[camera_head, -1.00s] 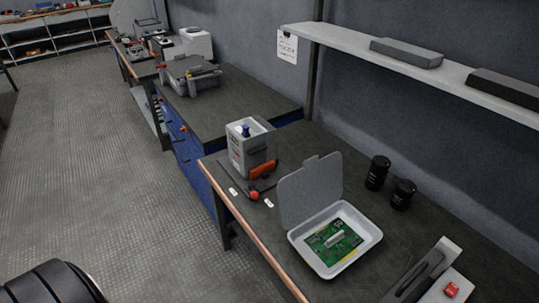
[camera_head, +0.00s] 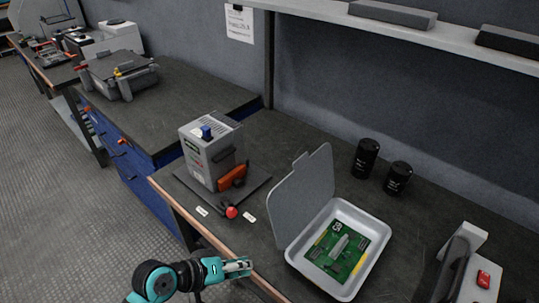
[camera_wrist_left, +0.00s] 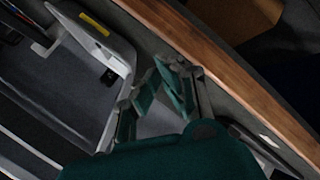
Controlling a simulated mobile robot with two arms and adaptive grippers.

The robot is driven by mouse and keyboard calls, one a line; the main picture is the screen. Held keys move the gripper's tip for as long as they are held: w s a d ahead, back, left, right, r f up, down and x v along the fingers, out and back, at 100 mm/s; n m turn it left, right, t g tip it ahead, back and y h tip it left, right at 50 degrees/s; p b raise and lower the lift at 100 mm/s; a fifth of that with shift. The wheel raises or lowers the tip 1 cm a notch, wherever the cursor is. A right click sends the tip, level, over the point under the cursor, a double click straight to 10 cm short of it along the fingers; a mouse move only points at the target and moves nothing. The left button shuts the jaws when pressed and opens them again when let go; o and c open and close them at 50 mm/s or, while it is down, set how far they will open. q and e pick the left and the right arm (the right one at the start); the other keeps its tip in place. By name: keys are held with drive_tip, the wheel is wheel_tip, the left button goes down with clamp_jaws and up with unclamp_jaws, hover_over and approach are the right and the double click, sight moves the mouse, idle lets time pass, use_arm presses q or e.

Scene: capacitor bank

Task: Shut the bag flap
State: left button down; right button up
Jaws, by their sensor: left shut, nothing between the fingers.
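The bag (camera_head: 374,270) is a shallow pale tray on the bench holding a green circuit board (camera_head: 338,255). Its grey flap (camera_head: 303,200) stands open, raised along the tray's left side and leaning left, with a small tab at its top. My left gripper (camera_head: 240,267) is shut and empty near the bench's front edge, left of the flap and apart from it. In the left wrist view my gripper's fingers (camera_wrist_left: 166,88) show beside a pale curved rim that I cannot identify surely. My right gripper is not in view.
A grey device (camera_head: 208,155) with an orange handle and a red knob (camera_head: 232,212) stands left of the flap. Two black cylinders (camera_head: 365,158) (camera_head: 398,178) stand behind the tray. A grey fixture with a red button (camera_head: 483,279) is at right. A shelf (camera_head: 440,42) overhangs the back.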

use_arm(q)
drive_tip(key=w+a+r+n+t+h, duration=0.3)
drive_tip(key=w+r+n+t+h, duration=0.45)
drive_tip(key=w+r, duration=0.85)
drive_tip(key=w+d+r+n+g+y+p, duration=0.1)
drive_tip(key=d+p, duration=0.1)
drive_tip(key=d, duration=0.3)
drive_tip(key=w+d+r+y+p, duration=0.1)
drive_tip(key=d+p, duration=0.1)
drive_tip(key=d, duration=0.4)
drive_tip(key=shift+w+r+n+g, duration=0.3)
drive_tip(key=shift+n+g, duration=0.05)
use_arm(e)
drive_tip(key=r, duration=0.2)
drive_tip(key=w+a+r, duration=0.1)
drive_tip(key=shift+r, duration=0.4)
use_arm(q)
drive_tip(key=shift+s+r, duration=0.1)
